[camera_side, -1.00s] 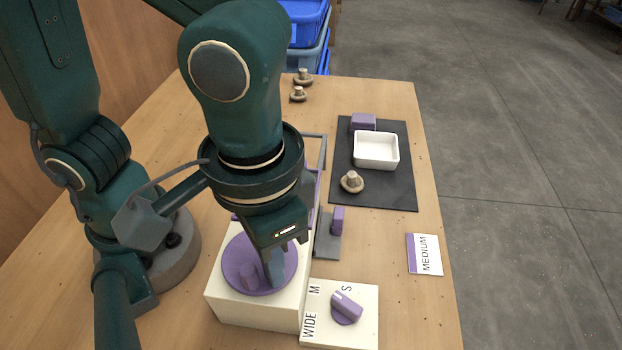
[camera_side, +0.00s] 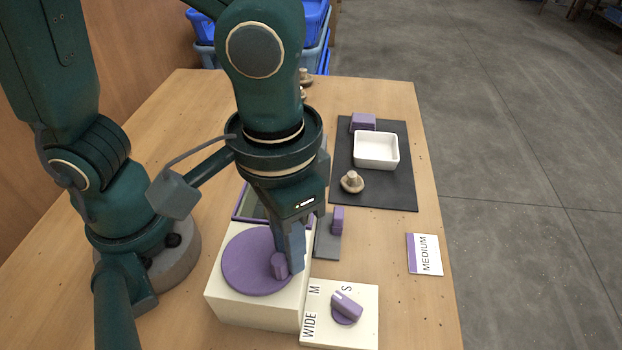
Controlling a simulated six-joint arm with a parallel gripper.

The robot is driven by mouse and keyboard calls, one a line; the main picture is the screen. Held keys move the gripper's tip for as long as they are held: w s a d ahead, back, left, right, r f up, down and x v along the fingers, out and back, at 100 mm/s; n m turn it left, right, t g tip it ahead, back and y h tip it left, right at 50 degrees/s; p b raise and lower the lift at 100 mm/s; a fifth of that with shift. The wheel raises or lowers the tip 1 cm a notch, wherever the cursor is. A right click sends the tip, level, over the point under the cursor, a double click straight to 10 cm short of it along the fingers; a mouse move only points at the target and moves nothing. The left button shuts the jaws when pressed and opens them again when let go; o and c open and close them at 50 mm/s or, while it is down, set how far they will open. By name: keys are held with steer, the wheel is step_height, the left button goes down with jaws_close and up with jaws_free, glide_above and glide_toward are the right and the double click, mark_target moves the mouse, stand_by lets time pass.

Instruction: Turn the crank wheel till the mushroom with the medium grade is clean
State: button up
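The purple crank wheel (camera_side: 250,262) lies flat on top of a cream box (camera_side: 255,315). Its upright purple handle (camera_side: 280,267) is on the wheel's right side. My gripper (camera_side: 292,255) points down at the wheel's right edge, its fingers right by the handle. I cannot tell whether the fingers hold the handle or only press beside it. A mushroom (camera_side: 352,182) sits on a dark mat (camera_side: 398,190). Another mushroom (camera_side: 305,77) is at the back, partly hidden by my arm. A card (camera_side: 424,255) at the right reads MEDIUM.
A white square tray (camera_side: 376,152) and a purple block (camera_side: 362,122) are on the mat. A cream selector box (camera_side: 365,335) with a purple knob (camera_side: 346,308), marked WIDE, M and S, stands in front. A purple upright piece (camera_side: 338,220) is behind my gripper. Blue bins (camera_side: 312,30) stand beyond the table.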

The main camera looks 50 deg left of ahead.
steer(key=shift+s+r, duration=0.1)
steer(key=shift+r, duration=2.15)
steer(key=a+t, duration=0.2)
steer(key=a, duration=0.2)
steer(key=w+a+n+t, duration=0.1)
steer(key=a, duration=0.4)
steer(key=w+a+r+n+t, duration=0.1)
steer(key=a+t, duration=0.1)
steer(key=a, duration=0.3)
steer(key=shift+r+t, duration=0.1)
steer(key=shift+t, duration=0.2)
steer(key=shift+w+m, duration=0.2)
steer(key=shift+m, duration=0.2)
